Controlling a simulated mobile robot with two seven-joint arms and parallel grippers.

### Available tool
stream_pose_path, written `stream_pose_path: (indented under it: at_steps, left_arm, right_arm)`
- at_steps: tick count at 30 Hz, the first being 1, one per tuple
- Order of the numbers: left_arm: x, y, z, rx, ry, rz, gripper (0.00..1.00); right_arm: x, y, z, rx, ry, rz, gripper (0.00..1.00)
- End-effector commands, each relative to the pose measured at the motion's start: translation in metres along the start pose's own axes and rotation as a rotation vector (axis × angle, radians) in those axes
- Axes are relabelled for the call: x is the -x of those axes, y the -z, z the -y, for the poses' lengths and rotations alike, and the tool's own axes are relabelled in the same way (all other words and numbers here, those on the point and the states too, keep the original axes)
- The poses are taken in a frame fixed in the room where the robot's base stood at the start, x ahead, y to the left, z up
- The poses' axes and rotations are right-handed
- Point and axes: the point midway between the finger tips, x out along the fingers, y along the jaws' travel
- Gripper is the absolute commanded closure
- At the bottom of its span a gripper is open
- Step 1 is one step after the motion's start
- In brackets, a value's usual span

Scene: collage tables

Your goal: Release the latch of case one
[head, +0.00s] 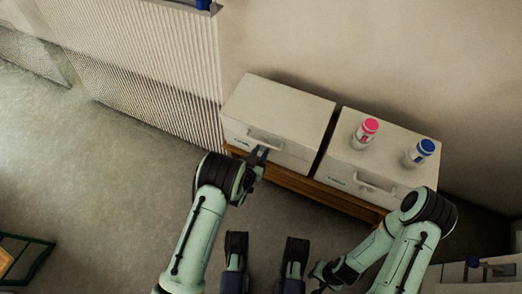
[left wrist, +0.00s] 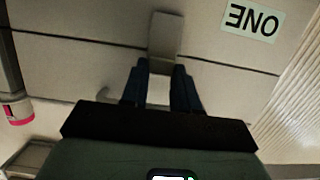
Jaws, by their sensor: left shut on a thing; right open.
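Case one (head: 277,103) is the left of two pale cases, and its lid looks closed. The left wrist view shows its label ONE (left wrist: 252,20), upside down. My left gripper (head: 258,158) is at the front of this case, by its handle (head: 265,135). In the left wrist view my left gripper (left wrist: 159,90) is shut on the pale latch (left wrist: 166,35), a strip across the lid seam with its end between the fingers. My right gripper (head: 266,250) is open and empty at the bottom of the head view, away from the cases.
A second case (head: 345,155) stands to the right across a narrow gap, with a pink-capped bottle (head: 364,133) and a blue-capped bottle (head: 419,152) on top. Both cases rest on a wooden table (head: 310,188). A ribbed panel (head: 160,70) stands left. Open floor lies in front.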

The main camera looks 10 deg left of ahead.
Motion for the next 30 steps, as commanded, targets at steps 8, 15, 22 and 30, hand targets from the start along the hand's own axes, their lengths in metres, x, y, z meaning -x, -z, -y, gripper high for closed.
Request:
stream_pose_path:
  at_steps: [8,15,22,30]
  left_arm:
    - [0.010,-0.017,0.001,0.002,0.003,-0.207,1.00]
    - [0.014,-0.027,0.001,0.001,0.003,-0.364,1.00]
    - [0.016,-0.033,0.000,0.001,0.001,-0.454,1.00]
    - [0.016,-0.035,0.001,0.000,0.002,-0.485,1.00]
  right_arm:
    - [0.001,0.002,0.001,0.002,0.002,-0.005,0.57]
    - [0.001,0.002,0.001,0.002,0.002,-0.005,0.57]
    - [0.001,0.001,0.001,0.001,0.001,-0.003,0.57]
    - [0.000,0.001,0.000,0.001,0.001,-0.002,0.57]
